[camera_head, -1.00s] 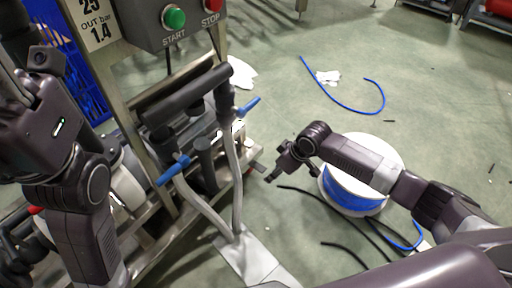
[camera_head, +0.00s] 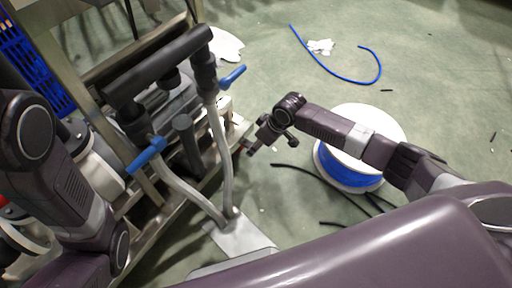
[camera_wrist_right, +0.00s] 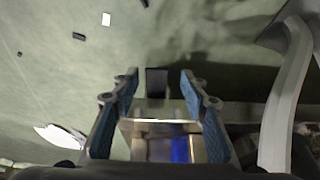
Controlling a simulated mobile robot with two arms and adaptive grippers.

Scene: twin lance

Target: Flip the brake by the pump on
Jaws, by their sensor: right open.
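The pump unit is a steel frame (camera_head: 170,213) at the left of the head view, with a bent-tube handle and two blue levers (camera_head: 147,156) (camera_head: 232,76). A small dark tab (camera_wrist_right: 157,84) sticks out from a metal part low down in the right wrist view; it may be the brake, but I cannot be sure. My right gripper (camera_head: 271,146) is open and empty beside the frame's right end. In the wrist view its fingers (camera_wrist_right: 158,76) stand on either side of the tab, apart from it. My left arm shows at the left, its gripper out of view.
A white reel with blue hose (camera_head: 347,165) stands under my right forearm. Black hoses (camera_head: 308,172) lie near it, and a loose blue hose (camera_head: 335,73) lies behind. Grey tubes (camera_wrist_right: 285,105) rise at the right of the wrist view. The green floor is mostly open behind.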

